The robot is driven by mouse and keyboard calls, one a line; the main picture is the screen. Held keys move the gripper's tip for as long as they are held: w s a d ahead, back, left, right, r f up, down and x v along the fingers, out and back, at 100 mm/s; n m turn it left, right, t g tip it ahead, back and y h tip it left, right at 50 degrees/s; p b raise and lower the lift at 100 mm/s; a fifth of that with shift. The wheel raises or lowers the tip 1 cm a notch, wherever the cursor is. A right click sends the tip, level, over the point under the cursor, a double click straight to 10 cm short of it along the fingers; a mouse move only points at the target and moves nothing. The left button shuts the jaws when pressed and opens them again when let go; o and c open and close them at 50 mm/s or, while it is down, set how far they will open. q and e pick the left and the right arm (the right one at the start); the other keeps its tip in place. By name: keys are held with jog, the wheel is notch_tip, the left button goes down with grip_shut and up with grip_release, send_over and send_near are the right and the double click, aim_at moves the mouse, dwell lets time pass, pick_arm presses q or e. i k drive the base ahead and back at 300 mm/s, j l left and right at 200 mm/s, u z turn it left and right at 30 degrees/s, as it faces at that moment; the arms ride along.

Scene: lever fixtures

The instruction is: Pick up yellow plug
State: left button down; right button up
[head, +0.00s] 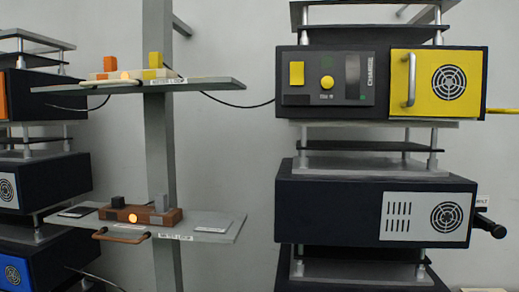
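A small yellow block (155,60), which looks like the yellow plug, stands upright on a pale base on the upper shelf (215,84), left of centre. A lower yellow piece (165,73) is at its foot. An orange block (109,64) stands to its left on the same shelf, with a lit lamp (125,76) between them. Neither of my grippers shows in the head view.
A lower shelf (225,226) holds a brown base (146,217) with grey blocks and a lit lamp. A black handle (488,226) sticks out below.

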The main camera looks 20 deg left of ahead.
aim_at(156, 61)
jog(key=u, duration=1.35)
